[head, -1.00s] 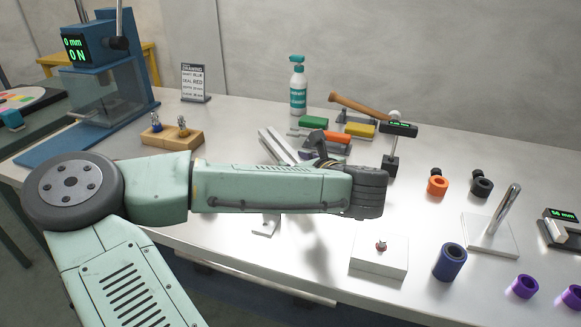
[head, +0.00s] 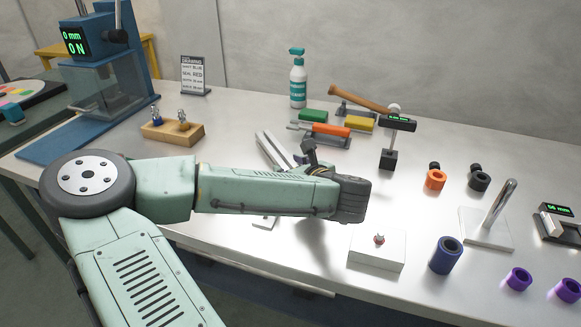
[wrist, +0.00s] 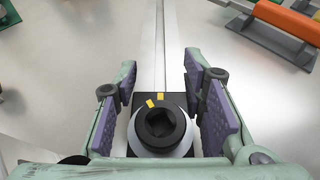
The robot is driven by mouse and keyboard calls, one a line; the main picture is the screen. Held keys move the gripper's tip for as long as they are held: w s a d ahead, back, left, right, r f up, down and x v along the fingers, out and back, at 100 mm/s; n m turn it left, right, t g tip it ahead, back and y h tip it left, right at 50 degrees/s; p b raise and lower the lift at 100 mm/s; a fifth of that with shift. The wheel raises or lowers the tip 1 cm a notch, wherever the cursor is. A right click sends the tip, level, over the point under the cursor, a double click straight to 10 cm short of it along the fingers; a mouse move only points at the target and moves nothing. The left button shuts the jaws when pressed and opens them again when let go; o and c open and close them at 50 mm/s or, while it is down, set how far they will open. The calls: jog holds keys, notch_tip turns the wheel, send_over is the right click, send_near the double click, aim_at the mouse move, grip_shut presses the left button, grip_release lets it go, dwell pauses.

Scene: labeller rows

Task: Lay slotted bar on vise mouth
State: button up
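A long silver bar with a lengthwise groove (wrist: 161,45) runs away from my gripper in the wrist view. Its near end meets a black block with yellow marks and a dark round knob (wrist: 160,124). In the head view, long silver pieces (head: 268,150) show behind my forearm, their near part hidden. I cannot tell which part is the slotted bar and which the vise. My gripper (wrist: 160,82) is open, its purple pads on either side of the black block, with no clear grip on it. In the head view the fingers are mostly hidden behind my wrist.
Files with green, orange (head: 331,130) and yellow handles and a hammer (head: 358,102) lie behind my wrist. A black display stand (head: 389,158) is to their right.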

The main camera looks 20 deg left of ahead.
jog(key=o, duration=0.3)
jog(key=shift+r, duration=0.15)
jog(key=b+v, duration=0.2)
jog(key=v, duration=1)
jog(key=shift+d+r+b, duration=0.1)
jog(key=shift+b, duration=0.3)
